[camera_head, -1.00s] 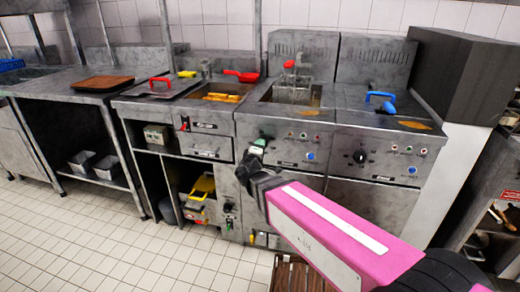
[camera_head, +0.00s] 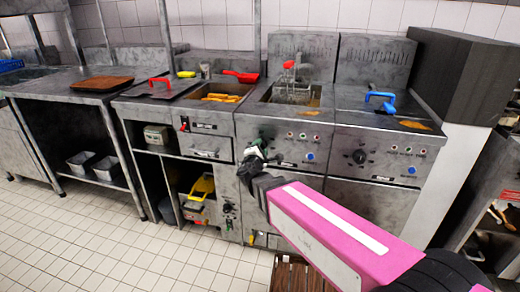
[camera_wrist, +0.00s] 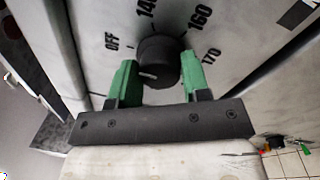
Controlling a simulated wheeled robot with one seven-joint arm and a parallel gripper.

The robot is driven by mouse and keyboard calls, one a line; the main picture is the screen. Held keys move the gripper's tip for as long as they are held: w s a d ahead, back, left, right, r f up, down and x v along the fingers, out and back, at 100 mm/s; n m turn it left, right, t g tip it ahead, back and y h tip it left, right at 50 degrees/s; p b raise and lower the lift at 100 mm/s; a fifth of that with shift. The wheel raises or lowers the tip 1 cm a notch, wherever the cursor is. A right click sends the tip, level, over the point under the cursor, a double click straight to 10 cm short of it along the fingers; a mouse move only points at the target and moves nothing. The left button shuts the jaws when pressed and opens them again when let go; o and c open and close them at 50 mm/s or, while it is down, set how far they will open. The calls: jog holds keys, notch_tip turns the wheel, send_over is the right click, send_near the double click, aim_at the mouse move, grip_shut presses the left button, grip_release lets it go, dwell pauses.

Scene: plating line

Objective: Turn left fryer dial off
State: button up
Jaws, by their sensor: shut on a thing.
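The left fryer dial (camera_wrist: 159,60) is a round black knob with a pale pointer line, on a grey fryer front (camera_head: 284,135). Markings OFF, 140, 160 and 170 stand around it in the wrist view. The pale line lies on the knob's lower left part. My gripper (camera_wrist: 158,76) has green fingers on either side of the dial and is shut on it. In the head view my gripper (camera_head: 254,149) is at the left fryer's front panel and hides the dial there.
A fry basket (camera_head: 292,91) with a red handle sits in the left fryer. The right fryer has its own black dial (camera_head: 359,157) and a blue-handled item (camera_head: 381,101) on top. Buttons (camera_head: 310,156) lie right of my gripper. The tiled floor (camera_head: 120,235) is clear.

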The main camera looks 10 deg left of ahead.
dwell(0.4)
jog(key=o, duration=0.9)
jog(key=s, duration=1)
jog(key=shift+s+a+f, duration=0.3)
jog(key=shift+s+f, duration=0.1)
